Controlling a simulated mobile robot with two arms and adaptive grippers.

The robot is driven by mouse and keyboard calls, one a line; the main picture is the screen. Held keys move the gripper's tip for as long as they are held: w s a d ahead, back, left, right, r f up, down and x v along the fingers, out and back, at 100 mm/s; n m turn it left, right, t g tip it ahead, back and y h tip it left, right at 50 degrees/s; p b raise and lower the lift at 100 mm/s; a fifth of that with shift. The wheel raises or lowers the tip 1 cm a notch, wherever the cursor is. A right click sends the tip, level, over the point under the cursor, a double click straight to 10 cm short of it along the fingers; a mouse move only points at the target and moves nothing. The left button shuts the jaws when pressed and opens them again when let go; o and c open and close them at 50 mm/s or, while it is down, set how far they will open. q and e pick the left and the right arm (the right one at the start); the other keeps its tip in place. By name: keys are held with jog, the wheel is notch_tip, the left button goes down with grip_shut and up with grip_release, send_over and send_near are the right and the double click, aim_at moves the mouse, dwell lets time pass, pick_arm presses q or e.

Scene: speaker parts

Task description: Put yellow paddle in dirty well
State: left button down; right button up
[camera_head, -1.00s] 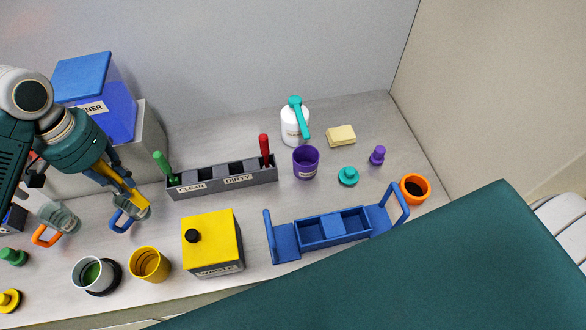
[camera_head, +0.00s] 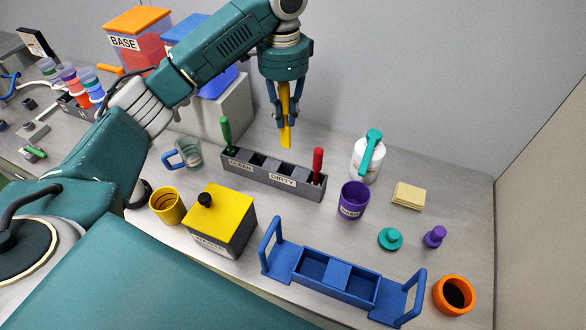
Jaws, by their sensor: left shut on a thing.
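My left gripper (camera_head: 284,112) is shut on the yellow paddle (camera_head: 286,130). The paddle hangs upright from the fingers, its lower end in the picture just above the middle of the grey well rack (camera_head: 231,169). The rack has several wells, labelled CLEAN at its left and DIRTY at its right. A green paddle (camera_head: 226,135) stands in the leftmost well. A red paddle (camera_head: 318,164) stands in the rightmost well. The wells between them look empty. My right gripper is not in view.
A glass mug with a blue handle (camera_head: 187,153) stands left of the rack. A purple cup (camera_head: 352,200) and a white bottle (camera_head: 366,158) stand to its right. A yellow-lidded waste box (camera_head: 225,212) and a blue carrier (camera_head: 300,268) stand in front.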

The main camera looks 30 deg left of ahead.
aim_at(285, 125)
pick_arm(q)
notch_tip(285, 125, down, 11)
jog(key=shift+f+p, duration=0.1)
jog(key=shift+p, duration=1)
notch_tip(285, 125, down, 5)
jog(key=shift+r+p, duration=0.15)
jog(key=shift+p, duration=0.3)
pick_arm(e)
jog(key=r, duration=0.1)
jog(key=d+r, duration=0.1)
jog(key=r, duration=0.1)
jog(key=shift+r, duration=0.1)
pick_arm(q)
jog(key=c, duration=1.6)
grip_release()
jog(key=shift+c, duration=0.2)
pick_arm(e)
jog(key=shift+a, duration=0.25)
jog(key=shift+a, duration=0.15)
